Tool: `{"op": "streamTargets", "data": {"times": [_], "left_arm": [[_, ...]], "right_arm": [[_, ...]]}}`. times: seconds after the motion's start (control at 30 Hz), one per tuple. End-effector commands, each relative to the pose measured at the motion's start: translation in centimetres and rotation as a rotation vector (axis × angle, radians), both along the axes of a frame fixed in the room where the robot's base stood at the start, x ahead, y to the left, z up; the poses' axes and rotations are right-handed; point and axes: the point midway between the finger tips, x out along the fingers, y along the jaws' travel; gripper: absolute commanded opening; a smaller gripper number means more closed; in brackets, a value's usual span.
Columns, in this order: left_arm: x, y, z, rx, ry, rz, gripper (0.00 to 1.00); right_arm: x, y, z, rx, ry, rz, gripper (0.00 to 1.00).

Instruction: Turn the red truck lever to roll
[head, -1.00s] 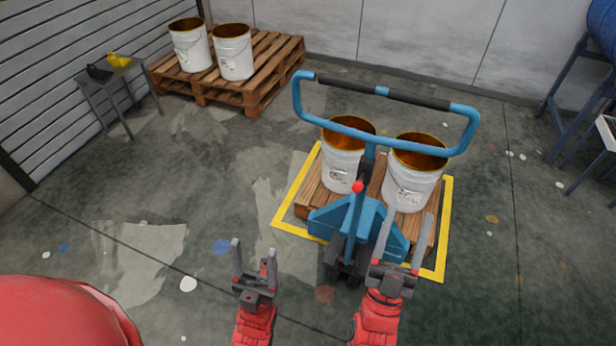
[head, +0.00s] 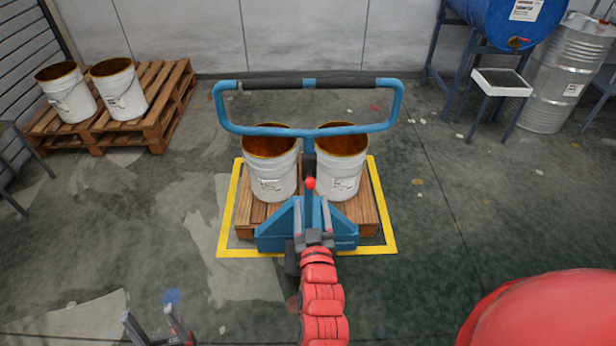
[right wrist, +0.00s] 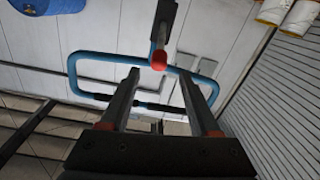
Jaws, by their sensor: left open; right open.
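The blue pallet truck (head: 345,242) stands in the middle of the head view, with a blue loop handle (head: 309,84). Its lever is upright and topped by a red knob (head: 310,184). My right gripper (head: 312,213) is open in front of the truck, its fingers either side of the lever's line just below the knob. In the right wrist view the knob (right wrist: 159,61) shows between and beyond the open fingertips (right wrist: 159,74), apart from both. My left gripper (head: 149,315) is open and empty at the bottom left, partly cut off. My right forearm hides the truck's lower front.
Two white buckets (head: 270,178) stand on the wooden pallet (head: 245,215) at the truck, inside a yellow floor frame (head: 229,206). Another pallet (head: 157,120) with buckets is at the back left. A blue drum (head: 490,20) on a stand is back right. Floor on both sides is clear.

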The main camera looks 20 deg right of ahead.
Motion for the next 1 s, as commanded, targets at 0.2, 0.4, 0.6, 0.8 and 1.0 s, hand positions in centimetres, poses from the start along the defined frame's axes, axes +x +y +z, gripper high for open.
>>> {"op": "streamTargets", "data": {"times": [0.2,0.4,0.6,0.8,1.0], "left_arm": [[0.0,0.0,0.4,0.000,0.000,0.000,0.64],[0.0,0.0,1.0,0.000,0.000,0.000,0.64],[0.0,0.0,1.2,0.000,0.000,0.000,0.64],[0.0,0.0,1.2,0.000,0.000,0.000,0.64],[0.0,0.0,1.2,0.000,0.000,0.000,0.64]], "right_arm": [[4.7,-1.5,0.4,-0.003,-0.005,-0.006,0.63],[8.4,-2.3,0.2,-0.002,0.000,-0.003,0.63],[10.1,-2.7,0.2,-0.001,-0.002,-0.003,0.63],[10.5,-2.7,0.0,0.000,0.000,-0.001,0.63],[10.4,-2.7,0.1,-0.001,-0.001,-0.001,0.52]]}}
